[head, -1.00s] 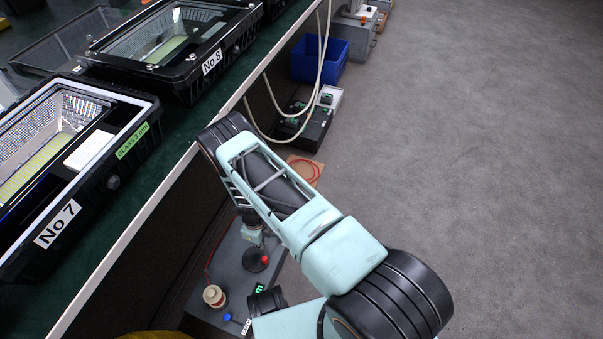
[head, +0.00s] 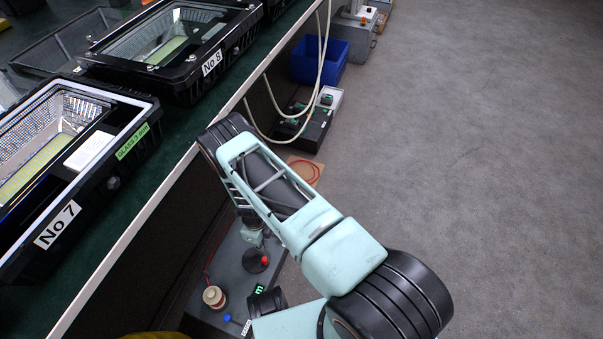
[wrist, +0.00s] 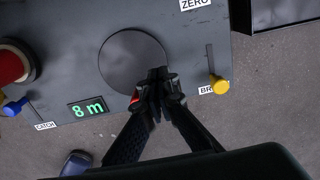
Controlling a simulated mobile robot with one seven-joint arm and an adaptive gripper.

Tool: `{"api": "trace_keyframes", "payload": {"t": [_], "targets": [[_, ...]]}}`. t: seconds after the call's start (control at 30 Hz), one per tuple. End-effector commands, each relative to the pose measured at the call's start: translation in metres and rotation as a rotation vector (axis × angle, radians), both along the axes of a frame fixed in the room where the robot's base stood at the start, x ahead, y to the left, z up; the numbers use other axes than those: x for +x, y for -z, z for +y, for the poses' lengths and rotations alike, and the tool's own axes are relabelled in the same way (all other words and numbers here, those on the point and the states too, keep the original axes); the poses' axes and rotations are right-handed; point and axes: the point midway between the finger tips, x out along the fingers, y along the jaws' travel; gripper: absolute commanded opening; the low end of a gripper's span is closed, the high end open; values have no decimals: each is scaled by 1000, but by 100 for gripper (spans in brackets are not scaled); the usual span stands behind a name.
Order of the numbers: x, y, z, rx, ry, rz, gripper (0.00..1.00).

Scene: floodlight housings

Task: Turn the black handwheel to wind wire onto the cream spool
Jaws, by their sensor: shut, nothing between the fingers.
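The black handwheel (head: 256,261) is a flat dark disc on a grey bench unit, with a red knob (head: 265,261) at its rim. In the wrist view the handwheel (wrist: 128,58) fills the middle. My gripper (wrist: 161,82) is shut and empty, its tips over the wheel's lower right edge. A bit of the red knob (wrist: 134,98) shows just left of the fingers; contact cannot be told. The cream spool (head: 213,297) stands left of the wheel; in the wrist view, red wire (wrist: 10,66) shows on it. A green display (wrist: 88,108) reads 8 m.
A blue lever (wrist: 15,106) labelled CATCH and a yellow-knobbed lever (wrist: 218,84) stand on the unit. The worktable with floodlight housings (head: 75,170) rises at left. A blue bin (head: 320,60) stands behind. The floor at right is clear.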

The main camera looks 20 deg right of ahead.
Motion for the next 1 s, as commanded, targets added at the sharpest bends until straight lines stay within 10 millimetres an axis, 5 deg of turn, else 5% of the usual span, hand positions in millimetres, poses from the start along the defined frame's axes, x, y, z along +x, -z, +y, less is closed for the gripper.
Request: {"api": "trace_keyframes", "payload": {"t": [1.0], "targets": [[0, 26, 0, 0, -1, 0, 0]]}}
